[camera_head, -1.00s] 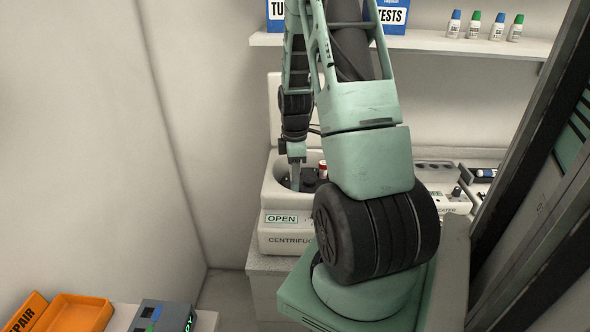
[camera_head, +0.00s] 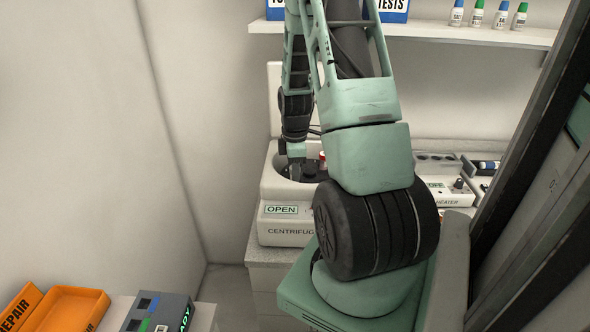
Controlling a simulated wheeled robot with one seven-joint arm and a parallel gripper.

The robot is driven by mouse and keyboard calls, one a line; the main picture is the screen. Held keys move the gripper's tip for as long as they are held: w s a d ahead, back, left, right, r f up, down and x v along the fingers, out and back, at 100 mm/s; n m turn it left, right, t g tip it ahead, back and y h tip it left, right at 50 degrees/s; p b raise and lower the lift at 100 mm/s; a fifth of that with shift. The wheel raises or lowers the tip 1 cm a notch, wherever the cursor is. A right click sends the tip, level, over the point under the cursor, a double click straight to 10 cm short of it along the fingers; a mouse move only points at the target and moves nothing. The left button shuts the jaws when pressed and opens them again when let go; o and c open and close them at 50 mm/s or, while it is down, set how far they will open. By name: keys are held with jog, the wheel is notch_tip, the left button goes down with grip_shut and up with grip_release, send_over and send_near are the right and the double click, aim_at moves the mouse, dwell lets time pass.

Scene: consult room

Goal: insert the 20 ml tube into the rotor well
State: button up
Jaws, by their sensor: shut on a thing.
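The open centrifuge (camera_head: 268,190) stands on a counter, with a dark rotor (camera_head: 309,172) in its round bowl. A red-capped tube (camera_head: 323,157) stands upright at the rotor's right side, partly behind my arm. My gripper (camera_head: 297,168) points down into the bowl over the left part of the rotor. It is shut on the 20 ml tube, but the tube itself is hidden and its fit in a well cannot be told.
A shelf (camera_head: 450,32) with several small bottles and blue-white boxes runs above the centrifuge. A heater block (camera_head: 440,185) stands to the right. An orange tray (camera_head: 75,306) and a grey device (camera_head: 160,312) are at the lower left. A dark frame edges the right.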

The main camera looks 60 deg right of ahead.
jog(key=shift+f, duration=0.1)
jog(key=o, duration=1)
notch_tip(320, 180, up, 18)
jog(key=b, duration=0.3)
jog(key=shift+f, duration=0.25)
